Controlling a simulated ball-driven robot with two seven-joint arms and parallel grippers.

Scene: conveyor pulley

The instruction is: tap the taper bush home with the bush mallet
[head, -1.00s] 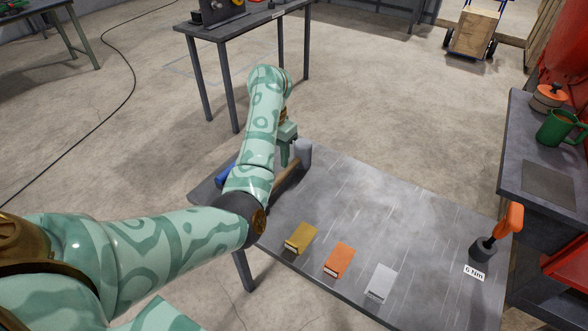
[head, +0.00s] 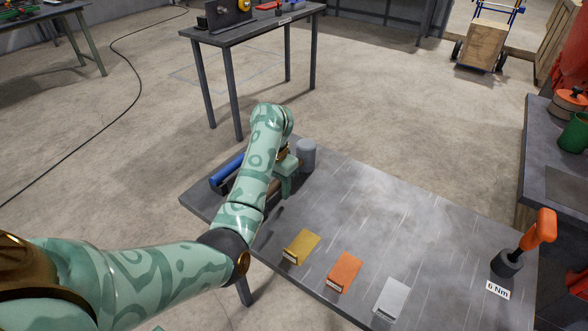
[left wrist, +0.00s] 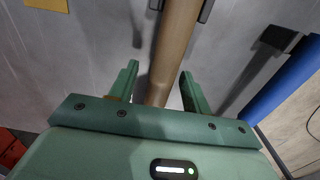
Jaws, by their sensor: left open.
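The bush mallet lies on the grey table, its grey head (head: 306,154) showing just beyond my left gripper (head: 287,183). My arm and gripper hide most of its handle in the head view. In the left wrist view the wooden handle (left wrist: 174,50) runs between the two parted fingers of my left gripper (left wrist: 160,78). A gap shows on each side of the handle, and the fingers are open. I cannot make out the taper bush. My right gripper is not in view.
A blue-handled tool (head: 227,168) lies left of the mallet. Yellow (head: 301,246), orange (head: 344,272) and pale grey (head: 392,297) blocks sit along the table's near edge. An orange-handled tool (head: 540,230) stands in a dark holder at right. The table's middle is clear.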

